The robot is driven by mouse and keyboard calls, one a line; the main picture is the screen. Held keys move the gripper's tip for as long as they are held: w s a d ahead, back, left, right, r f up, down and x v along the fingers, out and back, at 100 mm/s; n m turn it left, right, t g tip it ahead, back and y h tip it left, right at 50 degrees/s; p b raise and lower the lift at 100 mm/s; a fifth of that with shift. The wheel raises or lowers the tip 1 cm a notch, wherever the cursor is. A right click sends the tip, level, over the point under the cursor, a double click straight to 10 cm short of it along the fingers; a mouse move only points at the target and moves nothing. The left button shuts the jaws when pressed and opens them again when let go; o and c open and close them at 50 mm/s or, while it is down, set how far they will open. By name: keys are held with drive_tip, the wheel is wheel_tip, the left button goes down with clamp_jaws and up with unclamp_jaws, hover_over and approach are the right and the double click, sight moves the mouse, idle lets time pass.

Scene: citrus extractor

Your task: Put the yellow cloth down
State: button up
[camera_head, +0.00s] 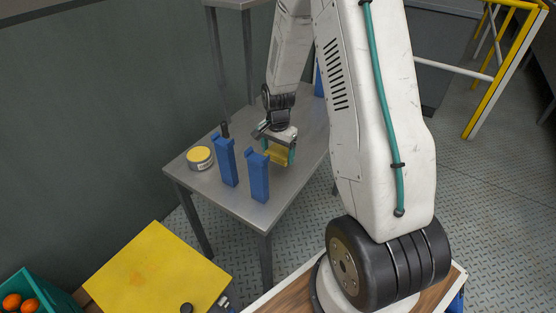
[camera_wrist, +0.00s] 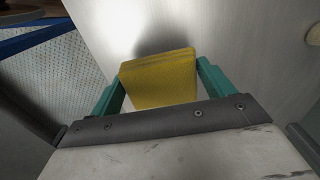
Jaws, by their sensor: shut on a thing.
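The yellow cloth (camera_wrist: 158,80) is a folded, flat block between the two green fingers of my gripper (camera_wrist: 160,84) in the wrist view. In the head view the cloth (camera_head: 278,156) shows under my gripper (camera_head: 277,150), over the grey metal table (camera_head: 262,212). My gripper is shut on the cloth. A dark shadow lies on the metal surface just beyond the cloth in the wrist view. I cannot tell whether the cloth touches the tabletop.
Two blue upright posts (camera_head: 226,162) (camera_head: 258,176) stand left of my gripper, close to it. A round tin with a yellow top (camera_head: 200,158) stands at the table's left end. A yellow panel (camera_head: 157,272) and a crate of oranges (camera_head: 22,300) are at lower left.

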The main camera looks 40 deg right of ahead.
sight(278, 160)
drive_tip(key=shift+f, duration=1.95)
drive_tip(key=shift+f, duration=0.2)
drive_tip(key=o, duration=1.1)
drive_tip(key=shift+c, duration=0.2)
drive_tip(key=shift+r, duration=0.15)
